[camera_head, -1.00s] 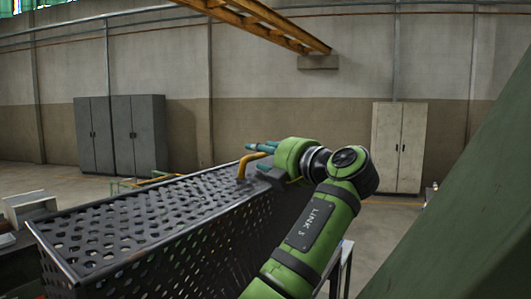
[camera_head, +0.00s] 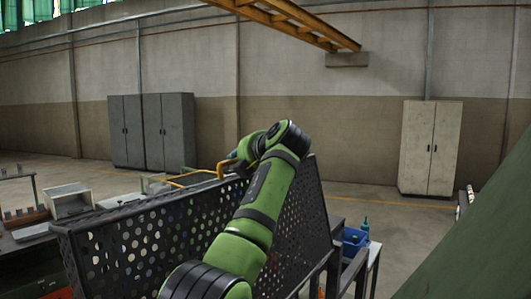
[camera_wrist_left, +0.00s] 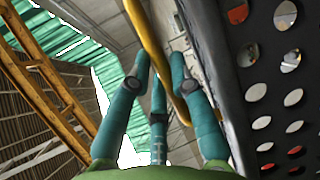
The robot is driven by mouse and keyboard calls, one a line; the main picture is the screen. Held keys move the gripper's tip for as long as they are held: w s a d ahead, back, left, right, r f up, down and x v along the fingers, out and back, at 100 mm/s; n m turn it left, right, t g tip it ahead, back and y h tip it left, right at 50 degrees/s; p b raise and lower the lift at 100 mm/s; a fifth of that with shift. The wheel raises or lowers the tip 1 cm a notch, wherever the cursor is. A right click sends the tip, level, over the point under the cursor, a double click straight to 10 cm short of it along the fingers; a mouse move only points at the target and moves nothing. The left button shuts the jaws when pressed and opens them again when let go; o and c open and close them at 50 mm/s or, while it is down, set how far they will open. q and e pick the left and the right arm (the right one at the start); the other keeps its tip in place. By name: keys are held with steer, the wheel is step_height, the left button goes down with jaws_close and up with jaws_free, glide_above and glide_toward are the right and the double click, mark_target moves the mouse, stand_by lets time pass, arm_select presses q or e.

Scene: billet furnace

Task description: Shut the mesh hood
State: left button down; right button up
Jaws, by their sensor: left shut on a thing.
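The mesh hood (camera_head: 140,240) is a dark perforated metal cover in the lower middle of the head view. Its top edge slopes up toward the far end, and the room shows through its holes. A yellow handle (camera_head: 222,168) stands at its far upper edge. My left gripper (camera_head: 236,162) is at this handle, partly hidden behind my green arm. In the left wrist view, the yellow handle (camera_wrist_left: 150,40) runs between the teal fingers (camera_wrist_left: 160,88), with the hood's perforated panel (camera_wrist_left: 275,90) at the right. My left gripper is shut on the handle. My right gripper is not in view.
A blue bin (camera_head: 354,240) and a bottle (camera_head: 365,225) stand right of the hood. A light box (camera_head: 69,200) is on the left. Grey cabinets (camera_head: 152,132) and a pale cabinet (camera_head: 429,147) stand by the back wall. A green slanted surface (camera_head: 470,240) fills the lower right.

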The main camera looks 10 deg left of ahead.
arm_select(q)
steer(key=shift+w+a+f+g, duration=0.1)
steer(key=shift+w+a+g, duration=0.1)
steer(key=shift+a, duration=0.3)
steer(key=shift+w+a+f+g, duration=0.1)
steer(key=shift+w+a, duration=0.05)
steer(key=shift+a, duration=0.3)
steer(key=shift+r, duration=0.1)
steer(key=c, duration=1.1)
jaws_free()
steer(key=shift+f, duration=0.2)
steer(key=shift+d+f, duration=0.1)
steer(key=shift+f+h, duration=0.15)
steer(key=shift+h, duration=0.15)
